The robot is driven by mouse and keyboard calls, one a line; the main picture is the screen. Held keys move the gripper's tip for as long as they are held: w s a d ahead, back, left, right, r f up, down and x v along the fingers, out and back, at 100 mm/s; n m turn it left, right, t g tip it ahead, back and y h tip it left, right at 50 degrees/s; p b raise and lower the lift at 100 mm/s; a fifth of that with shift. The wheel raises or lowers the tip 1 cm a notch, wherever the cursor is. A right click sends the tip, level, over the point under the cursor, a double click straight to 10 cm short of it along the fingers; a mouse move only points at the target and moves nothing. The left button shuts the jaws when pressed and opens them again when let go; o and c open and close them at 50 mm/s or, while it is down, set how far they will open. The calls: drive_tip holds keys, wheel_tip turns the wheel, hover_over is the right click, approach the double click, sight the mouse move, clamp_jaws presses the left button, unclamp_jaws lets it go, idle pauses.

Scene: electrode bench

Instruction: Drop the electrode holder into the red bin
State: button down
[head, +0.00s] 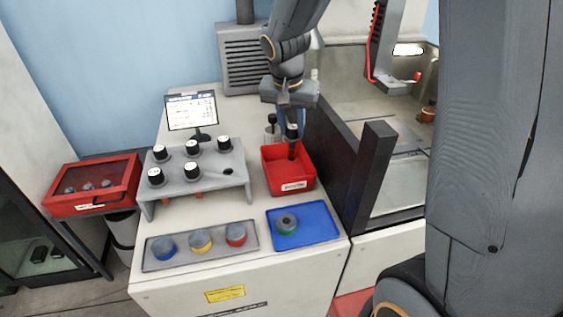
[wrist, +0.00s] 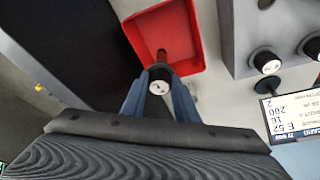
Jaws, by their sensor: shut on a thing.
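The electrode holder (head: 292,134) is a dark upright cylinder with a white-topped black cap. My gripper (head: 291,122) is shut on it near the cap and holds it upright. The red bin (head: 275,182) is an open box with a white label on the bench, and the holder's lower part shows over its opening. In the wrist view the holder's cap (wrist: 159,86) sits between the blue fingers, and its reddish lower end points towards the bin (wrist: 189,40). I cannot tell whether the lower end is below the bin's rim.
A grey rack (head: 190,174) with several similar holders stands left of the bin. A blue tray (head: 318,228) with a green ring and a grey tray (head: 158,263) with coloured rings lie in front. A dark post (head: 371,170) stands to the right. A small monitor (head: 191,110) stands behind the rack.

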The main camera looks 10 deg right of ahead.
sight(291, 139)
drive_tip(key=shift+f+b, duration=2.2)
drive_tip(key=shift+f, duration=0.8)
drive_tip(key=c, duration=1.3)
unclamp_jaws()
drive_tip(key=shift+b+v, duration=0.8)
drive_tip(key=shift+v, duration=3.1)
drive_tip(key=shift+d, duration=0.1)
